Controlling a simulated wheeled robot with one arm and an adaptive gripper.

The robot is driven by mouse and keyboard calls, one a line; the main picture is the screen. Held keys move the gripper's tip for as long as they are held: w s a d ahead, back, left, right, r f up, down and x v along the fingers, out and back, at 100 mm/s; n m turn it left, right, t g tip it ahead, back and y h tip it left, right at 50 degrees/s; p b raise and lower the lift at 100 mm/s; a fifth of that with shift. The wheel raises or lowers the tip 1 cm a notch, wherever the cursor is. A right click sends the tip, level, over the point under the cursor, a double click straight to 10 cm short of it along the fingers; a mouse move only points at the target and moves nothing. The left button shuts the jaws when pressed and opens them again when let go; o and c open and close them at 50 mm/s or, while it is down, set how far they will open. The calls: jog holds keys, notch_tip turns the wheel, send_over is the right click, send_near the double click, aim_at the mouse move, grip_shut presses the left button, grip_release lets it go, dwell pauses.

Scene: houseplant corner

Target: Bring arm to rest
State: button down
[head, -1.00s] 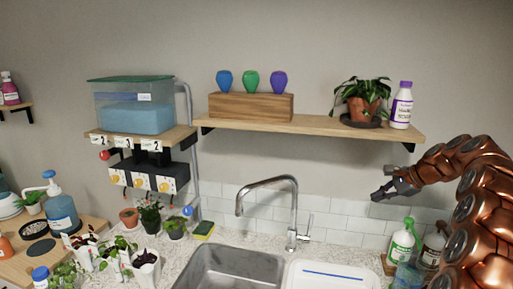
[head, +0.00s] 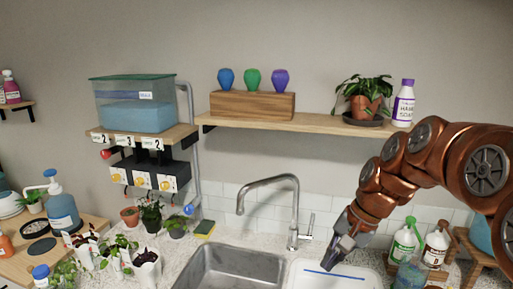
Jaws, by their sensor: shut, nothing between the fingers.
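My gripper (head: 333,256) is at the end of my copper-coloured arm, on the right side of the head view. It points down and to the left, over the white board (head: 310,279) with a blue strip beside the sink. The fingers look closed together, with nothing held. The gripper is right of the chrome faucet (head: 294,215) and apart from it. Whether the gripper touches the board cannot be told.
The steel sink (head: 232,269) lies left of my gripper. Spray bottles (head: 405,240) stand close at right, behind my arm. Above is a wooden shelf (head: 310,124) with a potted plant (head: 364,98) and a white bottle (head: 403,103). Small potted plants (head: 150,213) stand at left.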

jog(key=s+d+f+n+g+h, duration=0.1)
jog(key=s+f+n+h, duration=0.1)
jog(key=s, duration=1.1)
jog(key=s+d+f+n+g+h, duration=0.1)
jog(key=s+f+n, duration=0.3)
jog(key=s, duration=0.9)
notch_tip(320, 180, down, 3)
jog(key=shift+s+f+n+g+h+b, duration=0.1)
jog(key=shift+s+n+g+h+b, duration=0.2)
jog(key=shift+h, duration=0.4)
jog(key=shift+d, duration=0.15)
